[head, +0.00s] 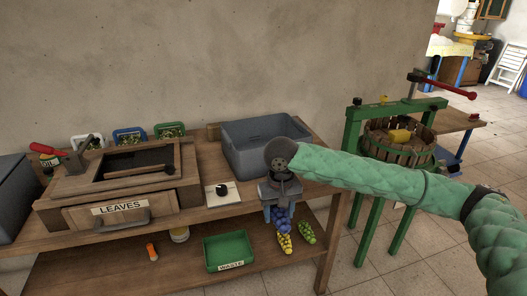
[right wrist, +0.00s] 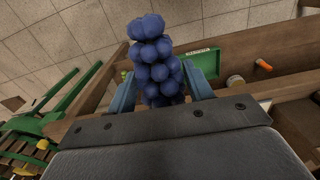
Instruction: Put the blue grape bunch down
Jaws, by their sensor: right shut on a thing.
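The blue grape bunch (right wrist: 158,68) hangs between the two fingers of my right gripper (right wrist: 160,85), which is shut on it. In the head view the bunch (head: 281,217) shows below my right gripper (head: 280,202), in front of the table's front edge and above the lower shelf. A yellow bunch (head: 285,243) and a green bunch (head: 307,232) show below it, near the right end of the lower shelf. I cannot tell the gap between the blue and yellow bunches. My left gripper is not in view.
A grey crate (head: 237,155) stands on the table at the back right. A wooden box with a LEAVES drawer (head: 121,222) stands left. The green WASTE tray (head: 253,252) and an orange-handled thing (head: 152,251) are on the lower shelf. A green press (head: 352,190) stands right.

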